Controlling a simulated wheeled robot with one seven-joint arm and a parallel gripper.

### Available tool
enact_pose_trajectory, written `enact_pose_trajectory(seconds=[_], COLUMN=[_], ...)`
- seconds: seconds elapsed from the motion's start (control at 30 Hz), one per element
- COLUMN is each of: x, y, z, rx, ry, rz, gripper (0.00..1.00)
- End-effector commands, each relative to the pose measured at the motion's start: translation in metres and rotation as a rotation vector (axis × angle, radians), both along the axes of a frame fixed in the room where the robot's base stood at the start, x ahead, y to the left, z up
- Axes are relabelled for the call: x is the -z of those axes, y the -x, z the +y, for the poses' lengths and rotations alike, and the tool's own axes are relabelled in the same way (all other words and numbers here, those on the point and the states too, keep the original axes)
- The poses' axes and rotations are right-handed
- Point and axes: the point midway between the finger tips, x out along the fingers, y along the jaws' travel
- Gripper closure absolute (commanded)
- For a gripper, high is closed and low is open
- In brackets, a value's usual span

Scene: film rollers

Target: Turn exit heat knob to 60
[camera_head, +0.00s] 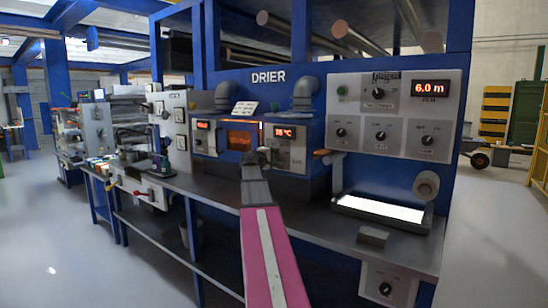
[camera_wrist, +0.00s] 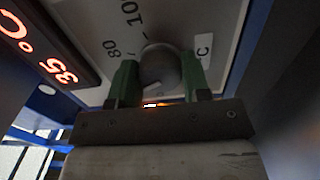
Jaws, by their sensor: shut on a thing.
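A round grey knob (camera_wrist: 160,67) sits on the white panel in the wrist view, with the scale marks 80 and 100 beside it. A pale pointer line shows on its near side; the mark it points at is hidden. My gripper (camera_wrist: 158,84) has its green fingers on either side of the knob, shut on it. In the head view my gripper (camera_head: 262,157) reaches the small drier panel (camera_head: 291,152), and the knob is hidden behind it. A red display (camera_wrist: 42,42) reads 35 °C; it also shows in the head view (camera_head: 284,132). I cannot read the knob's name.
Left of the panel are an orange-lit window (camera_head: 240,138) and another red display (camera_head: 203,125). A larger panel (camera_head: 395,115) with several knobs is at right, above a bright tray (camera_head: 381,208). A metal counter (camera_head: 195,183) runs below the drier.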

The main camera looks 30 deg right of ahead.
Motion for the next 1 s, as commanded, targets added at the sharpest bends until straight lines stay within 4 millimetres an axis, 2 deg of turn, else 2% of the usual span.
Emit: enact_pose_trajectory(seconds=[0.23, 0.27, 0.3, 0.33, 0.67, 0.87, 1.0], x=[0.001, 0.001, 0.001, 0.001, 0.001, 0.001, 0.001], y=[0.001, 0.001, 0.001, 0.001, 0.002, 0.014, 0.024], z=[0.001, 0.001, 0.0, 0.0, 0.003, 0.028, 0.053], rx=[0.001, 0.001, 0.001, 0.001, 0.0, -0.002, -0.002], ry=[-0.002, -0.002, -0.002, -0.002, -0.001, 0.0, -0.001], rz=[0.001, 0.001, 0.001, 0.001, 0.001, 0.001, 0.001], gripper=[0.8, 0.47, 0.34, 0.31, 0.31, 0.31, 0.31])
